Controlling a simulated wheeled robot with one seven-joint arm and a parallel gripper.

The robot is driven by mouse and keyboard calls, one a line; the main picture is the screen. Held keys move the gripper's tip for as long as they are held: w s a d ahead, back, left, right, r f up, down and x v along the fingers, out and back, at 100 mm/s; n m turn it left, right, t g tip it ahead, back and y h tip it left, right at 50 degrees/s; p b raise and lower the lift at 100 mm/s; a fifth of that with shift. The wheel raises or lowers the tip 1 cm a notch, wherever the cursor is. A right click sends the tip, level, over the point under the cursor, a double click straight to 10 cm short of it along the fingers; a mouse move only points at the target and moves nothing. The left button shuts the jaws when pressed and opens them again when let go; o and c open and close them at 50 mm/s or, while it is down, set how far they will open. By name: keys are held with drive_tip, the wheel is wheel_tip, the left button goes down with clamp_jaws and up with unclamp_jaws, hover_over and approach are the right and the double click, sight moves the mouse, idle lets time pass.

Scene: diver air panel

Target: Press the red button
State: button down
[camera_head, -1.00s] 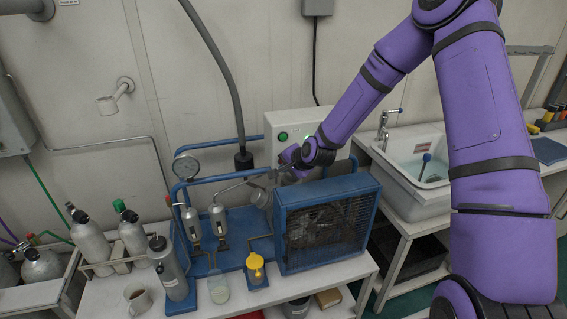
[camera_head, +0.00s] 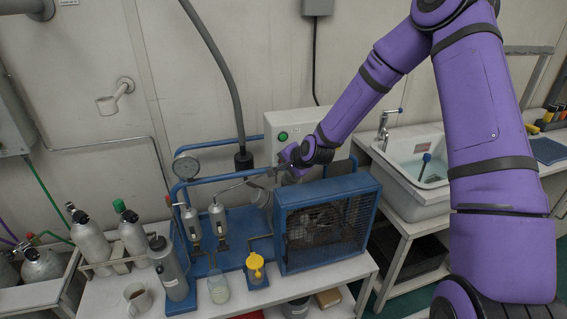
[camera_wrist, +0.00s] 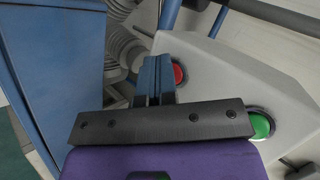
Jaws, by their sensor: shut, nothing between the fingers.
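The red button (camera_wrist: 180,73) is on the face of a pale grey control box (camera_wrist: 225,75) in the wrist view, partly covered by my fingers. My gripper (camera_wrist: 157,62) is shut and empty, with its fingertips right at the red button's edge. I cannot tell whether they touch it. In the head view my gripper (camera_head: 280,171) is in front of the control box (camera_head: 290,122), and the red button is hidden behind it. A green button (camera_head: 283,136) shows left of my wrist; it also shows in the wrist view (camera_wrist: 262,125).
A blue caged fan unit (camera_head: 327,225) stands just below my gripper. Blue pipes, a gauge (camera_head: 186,166) and a grey filter (camera_head: 261,196) are close on the left. A white sink (camera_head: 420,170) is to the right. Gas cylinders (camera_head: 90,238) stand at the left.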

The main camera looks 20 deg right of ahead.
drive_tip(key=shift+s, duration=3.35)
drive_tip(key=s+d+r+n+g+h, duration=0.15)
drive_tip(key=s+r+n, duration=0.25)
drive_tip(key=s+r, duration=0.45)
drive_tip(key=s+d+r+n+g+h, duration=0.1)
drive_tip(key=s+d+r+n+h, duration=0.15)
drive_tip(key=s+r, duration=0.65)
drive_tip(key=s+d+r+n, duration=0.1)
drive_tip(key=s+r+n, duration=0.1)
drive_tip(key=s+r, duration=0.4)
drive_tip(key=s+d+r+n+g, duration=0.1)
drive_tip(key=s+d+r+n, duration=0.1)
drive_tip(key=s+r, duration=0.5)
drive_tip(key=s, duration=0.5)
drive_tip(key=shift+d, duration=0.15)
